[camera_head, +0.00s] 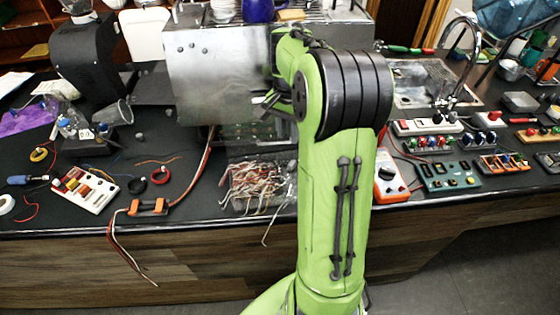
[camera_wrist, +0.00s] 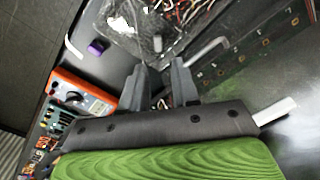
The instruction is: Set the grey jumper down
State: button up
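My gripper (camera_wrist: 160,72) points at the bench, with a gap between its two grey fingers. I see nothing clearly clamped in the gap. In the head view my gripper (camera_head: 264,103) is partly hidden behind my green arm, near the lower edge of the metal panel. A pale grey bent piece (camera_wrist: 207,49) lies just beyond the right fingertip in the wrist view. I cannot tell whether it is the grey jumper. A circuit board (camera_wrist: 240,65) lies to the right of the fingers, and a clear bag of wires (camera_wrist: 165,25) lies beyond them.
The metal panel (camera_head: 215,85) of the brewer stands behind my gripper. The wire bag (camera_head: 258,188) lies near the bench's front edge. An orange multimeter (camera_head: 390,178) stands right of my arm; a purple piece (camera_wrist: 97,47) lies near it. The bench between terminal strip and bag is partly clear.

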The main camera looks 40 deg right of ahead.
jog(key=s+a+r+n+t+h, duration=0.1)
jog(key=s+a+r+n, duration=0.25)
jog(key=a+r, duration=0.4)
jog(key=s+a+f+n+t+y, duration=0.1)
jog(key=s+a+n+t, duration=0.3)
jog(key=s+a+n, duration=0.6)
jog(key=s+a, duration=0.3)
jog(key=a, duration=0.2)
jog(key=shift+s+f, duration=0.35)
jog(key=shift+d+n, duration=0.1)
jog(key=shift+n, duration=0.15)
